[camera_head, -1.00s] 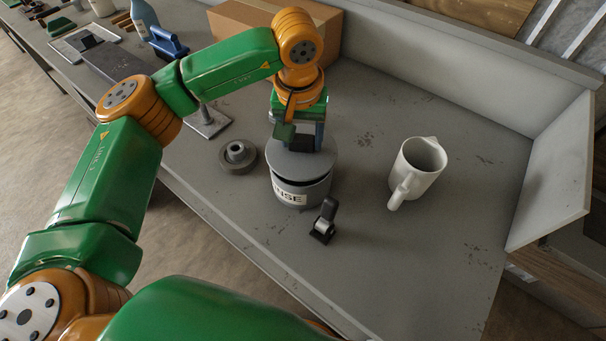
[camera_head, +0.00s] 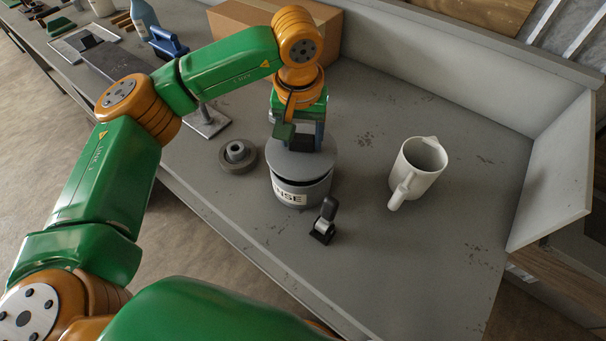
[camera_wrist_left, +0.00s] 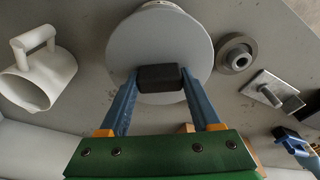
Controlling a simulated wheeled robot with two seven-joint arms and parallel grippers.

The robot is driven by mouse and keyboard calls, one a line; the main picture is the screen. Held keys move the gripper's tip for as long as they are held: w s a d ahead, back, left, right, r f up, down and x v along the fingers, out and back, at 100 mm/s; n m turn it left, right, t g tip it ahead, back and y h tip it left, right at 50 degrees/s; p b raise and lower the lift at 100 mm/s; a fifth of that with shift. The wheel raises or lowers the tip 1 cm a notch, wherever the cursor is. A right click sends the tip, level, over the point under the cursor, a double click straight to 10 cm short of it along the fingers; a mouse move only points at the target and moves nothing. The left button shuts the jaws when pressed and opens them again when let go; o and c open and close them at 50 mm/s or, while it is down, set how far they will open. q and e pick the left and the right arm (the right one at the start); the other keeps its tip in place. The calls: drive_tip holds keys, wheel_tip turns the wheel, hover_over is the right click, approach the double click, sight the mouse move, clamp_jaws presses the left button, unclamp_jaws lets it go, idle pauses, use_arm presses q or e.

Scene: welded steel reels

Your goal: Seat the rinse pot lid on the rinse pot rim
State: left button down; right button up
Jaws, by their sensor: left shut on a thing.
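The rinse pot (camera_head: 300,193) is a grey round pot with a white label, standing on the bench. The grey disc-shaped rinse pot lid (camera_head: 318,160) is over its mouth, with a dark gap between lid and rim at the front, so it looks slightly tilted or raised. My left gripper (camera_head: 303,143) is above the lid, shut on its dark block handle. My right gripper is not in view.
A white jug (camera_head: 418,170) stands to the right. A small black lever-like object (camera_head: 325,222) is close in front of the pot, and a grey flanged ring (camera_head: 238,155) is at its left. A cardboard box (camera_head: 250,28) is behind. The bench's right part is clear.

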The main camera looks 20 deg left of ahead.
use_arm(q)
drive_tip(key=shift+f+b, duration=1.4)
drive_tip(key=shift+f, duration=0.05)
idle(1.9)
unclamp_jaws()
idle(0.5)
